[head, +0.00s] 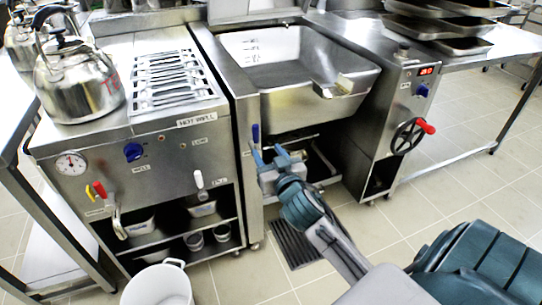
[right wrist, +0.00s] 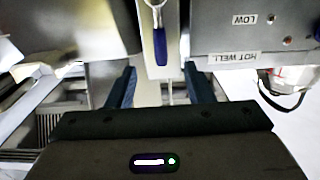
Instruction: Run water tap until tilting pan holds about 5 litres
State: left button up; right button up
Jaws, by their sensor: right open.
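The tilting pan (head: 345,108) is a steel basin in the middle of the head view, level-looking, with graduation marks on its inner back wall. Its floor is grey; I cannot tell whether water covers it. A blue-handled lever (head: 255,134) hangs on the narrow panel left of the pan. It also shows in the right wrist view as a blue grip (right wrist: 160,46) on a metal stem. My right gripper (head: 268,158) is open just below and in front of the lever; in the wrist view the lever lies between and beyond its fingers, apart from them. My left gripper is not in view.
The hot well unit (head: 165,130) with a kettle (head: 80,80) on top stands left. A crank wheel (head: 407,136) with a red handle and a red display (head: 426,71) are on the pan's right. A white bucket (head: 158,285) and floor grate (head: 293,243) are below.

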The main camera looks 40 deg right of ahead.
aim_at(257, 136)
jog(key=shift+x, duration=4.35)
jog(key=shift+a, duration=0.1)
grip_shut()
